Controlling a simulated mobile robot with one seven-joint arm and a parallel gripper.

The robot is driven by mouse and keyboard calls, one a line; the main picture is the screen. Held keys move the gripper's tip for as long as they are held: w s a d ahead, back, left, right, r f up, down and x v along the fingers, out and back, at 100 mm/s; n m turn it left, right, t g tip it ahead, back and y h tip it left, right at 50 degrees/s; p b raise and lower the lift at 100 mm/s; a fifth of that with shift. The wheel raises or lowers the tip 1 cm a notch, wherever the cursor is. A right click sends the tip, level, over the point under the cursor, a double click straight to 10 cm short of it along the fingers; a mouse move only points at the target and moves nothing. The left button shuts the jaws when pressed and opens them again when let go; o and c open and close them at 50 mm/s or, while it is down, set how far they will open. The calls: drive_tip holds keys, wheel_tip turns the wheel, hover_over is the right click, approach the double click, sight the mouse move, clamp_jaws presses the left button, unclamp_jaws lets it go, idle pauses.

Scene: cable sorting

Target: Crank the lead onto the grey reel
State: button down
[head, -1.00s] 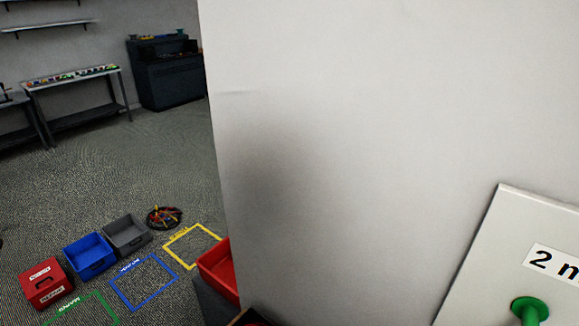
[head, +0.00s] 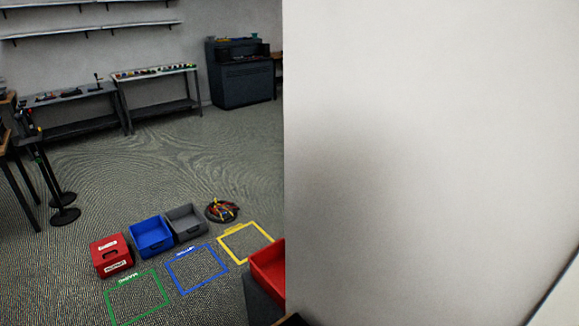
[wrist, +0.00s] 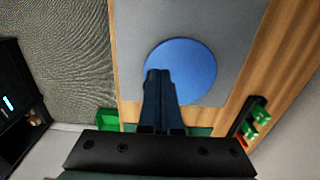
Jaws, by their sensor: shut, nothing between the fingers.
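My gripper (wrist: 158,78) shows in the wrist view, with its dark fingers shut together and nothing between them. It is above a blue disc (wrist: 187,70), which lies on a grey panel on a wooden surface; I cannot tell how far above. I cannot make out a grey reel or its crank in either view. In the head view, a tangle of coloured leads (head: 222,211) lies on the floor beside the grey bin; I cannot tell whether the task's lead is among them. My gripper is not in the head view.
A big pale wall (head: 430,150) fills the head view's right half. On the floor are a red box (head: 111,255), a blue bin (head: 152,237), a grey bin (head: 186,222) and taped outlines. Black stands (head: 62,200) are at left, benches behind. Open floor lies between.

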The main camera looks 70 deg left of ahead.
drive_tip(key=shift+f, duration=0.1)
idle(0.3)
drive_tip(key=shift+f+b, duration=2.15)
drive_tip(key=shift+f, duration=0.7)
